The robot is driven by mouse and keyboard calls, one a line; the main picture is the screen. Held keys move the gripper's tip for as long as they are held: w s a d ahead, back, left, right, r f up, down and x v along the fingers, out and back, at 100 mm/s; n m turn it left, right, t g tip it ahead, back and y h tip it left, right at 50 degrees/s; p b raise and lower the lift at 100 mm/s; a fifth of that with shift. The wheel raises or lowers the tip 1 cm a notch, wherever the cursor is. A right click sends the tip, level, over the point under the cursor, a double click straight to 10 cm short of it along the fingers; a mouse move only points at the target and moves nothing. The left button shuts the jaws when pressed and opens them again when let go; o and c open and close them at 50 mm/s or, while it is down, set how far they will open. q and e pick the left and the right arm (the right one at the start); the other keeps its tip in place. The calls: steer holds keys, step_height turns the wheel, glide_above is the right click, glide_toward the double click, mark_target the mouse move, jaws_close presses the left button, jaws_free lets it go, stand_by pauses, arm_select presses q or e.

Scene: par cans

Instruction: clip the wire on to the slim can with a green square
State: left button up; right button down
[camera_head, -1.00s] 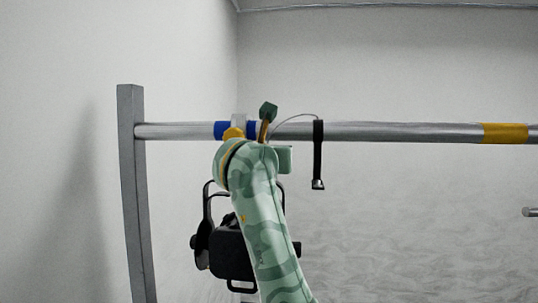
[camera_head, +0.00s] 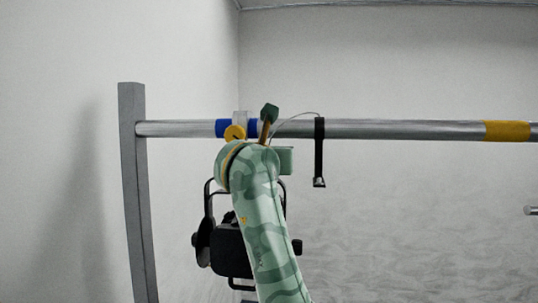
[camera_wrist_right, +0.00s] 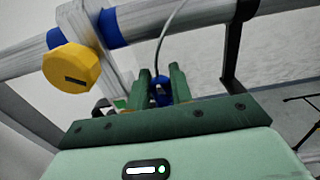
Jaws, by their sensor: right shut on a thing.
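A black can (camera_head: 231,248) hangs under the metal bar, its right side hidden behind my right arm. A small green patch (camera_wrist_right: 120,103) shows beside the fingers in the wrist view, probably the can's green square. My right gripper (camera_head: 268,118) is at the bar, just right of the can's yellow clamp knob (camera_head: 235,132). In the wrist view its dark green fingers (camera_wrist_right: 162,88) are shut on a blue clip (camera_wrist_right: 160,92) at the end of the thin grey wire (camera_wrist_right: 172,30). The wire (camera_head: 295,115) arches right to the bar. I cannot see the clip touching the can. My left gripper is out of view.
The metal bar (camera_head: 400,129) runs across from a grey upright post (camera_head: 133,190). A black strap (camera_head: 319,155) hangs from it right of my gripper. Blue tape (camera_head: 222,128) and yellow tape (camera_head: 507,131) mark the bar. The space between strap and yellow tape is clear.

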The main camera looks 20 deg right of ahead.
steer(key=shift+f+b, duration=0.55)
steer(key=shift+f, duration=0.35)
stand_by(1.0)
steer(key=c, duration=1.2)
jaws_free()
steer(key=shift+o, duration=0.2)
steer(key=b+v, duration=0.2)
steer(key=v, duration=1.4)
steer(key=shift+a, duration=0.2)
